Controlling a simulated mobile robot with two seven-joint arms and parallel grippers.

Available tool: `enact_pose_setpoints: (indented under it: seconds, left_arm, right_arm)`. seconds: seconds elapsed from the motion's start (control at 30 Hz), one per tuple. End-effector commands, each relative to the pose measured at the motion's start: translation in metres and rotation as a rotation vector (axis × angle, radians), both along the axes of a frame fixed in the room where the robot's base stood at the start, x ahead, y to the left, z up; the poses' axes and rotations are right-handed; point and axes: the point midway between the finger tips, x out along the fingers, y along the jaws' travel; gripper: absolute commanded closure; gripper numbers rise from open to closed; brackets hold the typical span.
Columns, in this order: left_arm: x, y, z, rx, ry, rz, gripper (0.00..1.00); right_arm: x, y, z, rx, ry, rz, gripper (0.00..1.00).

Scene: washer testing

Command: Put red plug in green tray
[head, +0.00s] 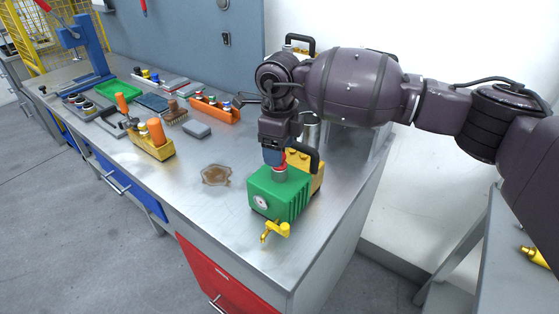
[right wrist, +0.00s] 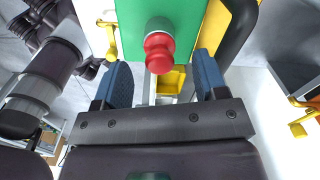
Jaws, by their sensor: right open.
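The red plug (right wrist: 159,52) sits on a metal collar on top of the green box (right wrist: 131,20) with a gauge. In the head view the green box (head: 277,195) stands near the bench's right end, and the red plug (head: 281,167) shows just under my right gripper. My right gripper (head: 273,155) points down at it. In the right wrist view my right gripper (right wrist: 166,85) is open, its blue fingers on either side of the plug's line and apart from it. The green tray (head: 119,92) lies at the back left of the bench. My left gripper is not in view.
A yellow tap (head: 274,231) sticks out from the box's front. The front middle of the bench is clear.

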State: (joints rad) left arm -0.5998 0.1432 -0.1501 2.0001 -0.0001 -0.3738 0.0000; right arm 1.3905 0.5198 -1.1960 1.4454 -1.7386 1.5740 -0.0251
Motion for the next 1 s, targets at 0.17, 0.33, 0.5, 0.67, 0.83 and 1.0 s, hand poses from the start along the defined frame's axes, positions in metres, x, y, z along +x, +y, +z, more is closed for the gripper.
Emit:
enact_pose_setpoints:
  seconds: [0.17,0.33,0.5,0.67,0.83,1.0]
  left_arm:
    - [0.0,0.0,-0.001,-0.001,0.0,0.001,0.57]
    - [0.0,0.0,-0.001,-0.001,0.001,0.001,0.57]
    - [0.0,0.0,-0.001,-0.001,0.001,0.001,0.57]
    - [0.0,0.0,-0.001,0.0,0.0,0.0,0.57]
    - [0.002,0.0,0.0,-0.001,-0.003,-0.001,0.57]
    - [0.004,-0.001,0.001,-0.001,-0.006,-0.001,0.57]
  right_arm:
    - [-0.002,-0.001,-0.024,0.001,0.002,0.001,0.34]
    - [-0.001,-0.001,-0.028,0.001,0.0,0.001,0.34]
    - [-0.001,-0.001,-0.028,0.001,0.0,0.001,0.45]
    - [-0.001,-0.001,-0.028,0.001,0.0,0.001,0.7]
    - [-0.001,-0.001,-0.028,0.001,0.0,0.0,0.91]
    - [-0.001,-0.001,-0.027,0.001,0.0,0.0,0.91]
